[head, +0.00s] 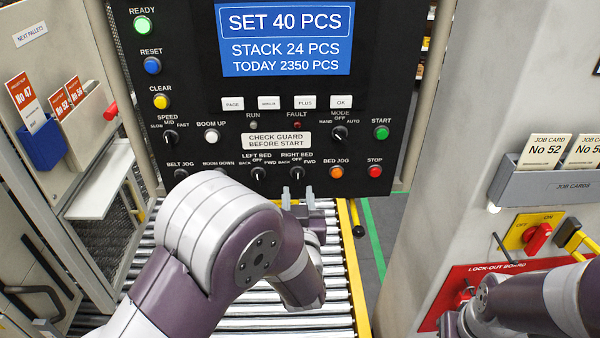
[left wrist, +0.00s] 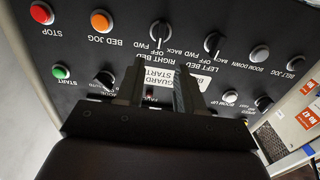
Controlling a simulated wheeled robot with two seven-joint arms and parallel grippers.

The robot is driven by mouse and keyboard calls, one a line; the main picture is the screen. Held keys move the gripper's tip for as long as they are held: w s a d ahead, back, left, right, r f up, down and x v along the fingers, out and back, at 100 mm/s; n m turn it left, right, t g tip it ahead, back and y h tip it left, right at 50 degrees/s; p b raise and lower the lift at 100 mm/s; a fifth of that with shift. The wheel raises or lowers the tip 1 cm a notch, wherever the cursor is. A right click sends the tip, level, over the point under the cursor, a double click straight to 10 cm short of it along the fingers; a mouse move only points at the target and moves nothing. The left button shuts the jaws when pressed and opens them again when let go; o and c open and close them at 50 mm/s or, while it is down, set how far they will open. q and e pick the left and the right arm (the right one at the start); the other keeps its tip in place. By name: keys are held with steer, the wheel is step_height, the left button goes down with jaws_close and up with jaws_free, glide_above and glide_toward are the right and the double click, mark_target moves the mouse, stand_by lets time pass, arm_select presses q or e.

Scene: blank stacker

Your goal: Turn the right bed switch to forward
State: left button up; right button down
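The right bed switch (head: 297,173) is a black rotary knob low on the dark control panel, marked BACK, OFF and FWD. Its pointer appears to stand near OFF. It also shows upside down in the left wrist view (left wrist: 160,33). The similar left bed switch (head: 258,173) is beside it on the left. My left gripper (head: 298,195) is just below the right bed switch, fingers towards the panel, with an empty gap between them. In the left wrist view the fingers (left wrist: 159,88) are apart and do not touch the knob. My right gripper is not visible; only its arm shows.
An orange bed jog button (head: 336,172) and a red stop button (head: 375,171) are right of the switch. The guard sign (head: 276,140) is above. The roller conveyor (head: 312,320) runs below the panel. A grey cabinet with a job card holder (head: 545,182) stands at right.

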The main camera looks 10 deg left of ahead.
mark_target(298, 173)
arm_select(q)
steer(key=p+x, duration=0.1)
steer(key=x, duration=0.5)
steer(key=shift+d+f, duration=0.1)
steer(key=shift+d, duration=0.1)
steer(key=shift+w+a, duration=0.2)
steer(key=shift+a, duration=0.15)
steer(key=shift+w+d, duration=0.25)
steer(key=shift+w, duration=0.05)
steer(key=shift+a, duration=0.15)
jaws_close()
steer(key=shift+m, duration=0.3)
steer(key=m, duration=0.3)
steer(key=shift+d+p, duration=0.35)
steer(key=m, duration=0.3)
steer(key=m+p, duration=0.1)
steer(key=m, duration=0.1)
steer(key=shift+w+d+f, duration=0.1)
steer(key=shift+d+f, duration=0.2)
steer(key=shift+m, duration=0.3)
